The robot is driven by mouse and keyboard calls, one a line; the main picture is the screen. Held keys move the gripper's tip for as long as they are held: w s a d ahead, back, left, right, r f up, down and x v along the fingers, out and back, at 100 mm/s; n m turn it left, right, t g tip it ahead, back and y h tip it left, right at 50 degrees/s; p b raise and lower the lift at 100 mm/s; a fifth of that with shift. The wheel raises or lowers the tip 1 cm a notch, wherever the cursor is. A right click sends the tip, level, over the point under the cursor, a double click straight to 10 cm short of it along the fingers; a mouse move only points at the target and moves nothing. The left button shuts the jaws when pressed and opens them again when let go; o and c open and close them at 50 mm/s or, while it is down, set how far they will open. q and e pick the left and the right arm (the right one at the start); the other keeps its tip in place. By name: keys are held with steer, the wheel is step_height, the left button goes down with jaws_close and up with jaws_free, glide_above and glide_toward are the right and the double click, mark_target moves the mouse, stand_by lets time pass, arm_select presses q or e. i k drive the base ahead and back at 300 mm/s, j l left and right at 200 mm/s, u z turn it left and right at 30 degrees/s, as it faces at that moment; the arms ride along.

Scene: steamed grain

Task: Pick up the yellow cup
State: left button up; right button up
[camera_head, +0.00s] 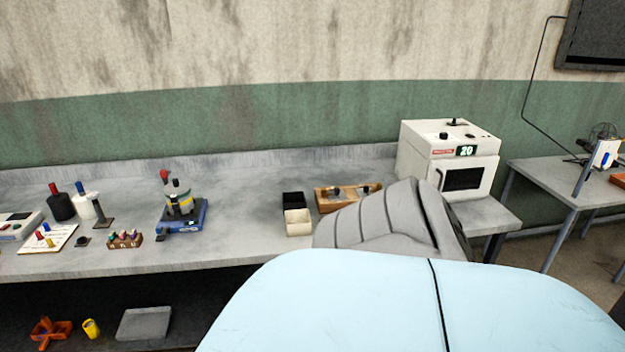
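The yellow cup (91,328) is small and stands on the dark lower shelf under the counter, at the bottom left of the head view. It sits between an orange holder (50,331) on its left and a grey tray (144,323) on its right, apart from both. It seems slightly tilted. Neither of my grippers shows in this view, so nothing is seen touching the cup.
The counter (250,237) above the shelf carries bottles, a blue-based device (181,208), small boxes (298,222), a wooden tray (330,203) and a white oven (449,160). A large pale blue rounded surface and a grey ribbed part fill the lower right foreground.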

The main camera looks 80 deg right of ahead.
mark_target(92, 329)
steer(key=z, duration=2.45)
steer(key=u, duration=1.5)
steer(key=i+j+z, duration=0.3)
steer(key=i+j, duration=2.05)
steer(key=i, duration=0.2)
